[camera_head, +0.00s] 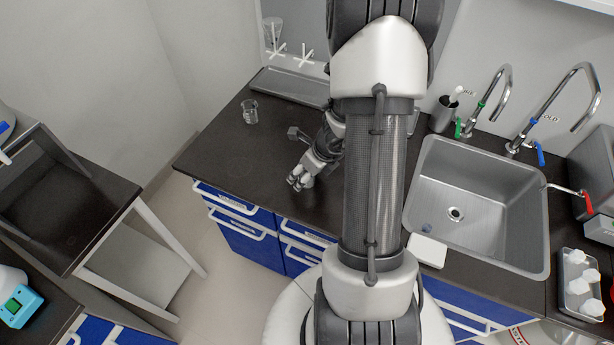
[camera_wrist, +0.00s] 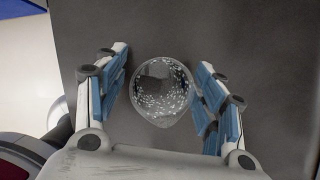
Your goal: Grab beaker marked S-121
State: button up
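A clear glass beaker with white markings (camera_wrist: 162,92) shows upright from above in the wrist view, between my gripper's two blue-padded fingers (camera_wrist: 163,100). The fingers are open on either side of it, with narrow gaps. In the head view my gripper (camera_head: 302,180) is low over the dark bench near its front edge, and a beaker there is mostly hidden. Another clear glass beaker (camera_head: 250,111) stands farther back at the left of the bench. No S-121 marking is legible on either beaker.
A grey metal tray (camera_head: 285,83) lies along the wall behind. The dark bench (camera_head: 230,150) is clear left of my gripper.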

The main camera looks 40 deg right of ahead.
jog(key=c, duration=1.1)
jog(key=shift+r, duration=0.15)
